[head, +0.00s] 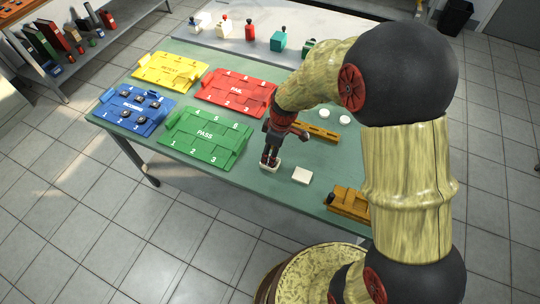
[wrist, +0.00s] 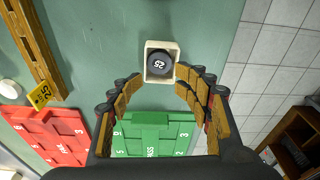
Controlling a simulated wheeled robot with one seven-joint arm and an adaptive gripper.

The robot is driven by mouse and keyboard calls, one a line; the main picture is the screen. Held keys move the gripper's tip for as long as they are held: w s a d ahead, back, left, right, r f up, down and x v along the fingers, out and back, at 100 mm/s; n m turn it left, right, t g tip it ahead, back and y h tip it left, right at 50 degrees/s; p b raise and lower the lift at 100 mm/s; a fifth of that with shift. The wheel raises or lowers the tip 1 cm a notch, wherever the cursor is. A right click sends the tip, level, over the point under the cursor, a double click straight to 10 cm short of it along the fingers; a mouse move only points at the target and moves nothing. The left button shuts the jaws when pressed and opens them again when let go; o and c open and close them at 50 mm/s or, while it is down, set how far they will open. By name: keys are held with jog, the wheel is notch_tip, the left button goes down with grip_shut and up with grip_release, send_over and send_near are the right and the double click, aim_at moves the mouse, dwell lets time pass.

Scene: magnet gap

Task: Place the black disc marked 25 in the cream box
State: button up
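The black disc marked 25 (wrist: 159,63) lies face up inside the small cream box (wrist: 147,64), with the box rim showing around it. No finger visibly touches the disc, and nothing is between the fingers nearer the palm.
The green PASS tray (head: 206,137), red FAIL tray (head: 236,91), yellow tray (head: 170,70) and blue tray (head: 132,108) with several black discs are to the left. A yellow tag marked 25 (wrist: 40,95) stands near a wooden rail (wrist: 38,45).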

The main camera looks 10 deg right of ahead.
jog(key=s+d+r+m+t+p, duration=0.1)
jog(key=s+d+r+m, duration=0.15)
jog(key=r, duration=0.55)
jog(key=s+d+r+m+t, duration=0.15)
jog(key=s+r, duration=0.25)
jog(key=r, duration=0.4)
jog(key=s+d+r+m+p, duration=0.1)
jog(key=s+d+r+m, duration=0.15)
jog(key=r, duration=0.55)
jog(key=s+d+r+m+t+h, duration=0.1)
jog(key=s+r+m, duration=0.4)
jog(key=s, duration=0.7)
jog(key=shift+d+r+m+t+h, duration=0.35)
jog(key=shift+d+r+t, duration=0.35)
jog(key=shift+d, duration=0.25)
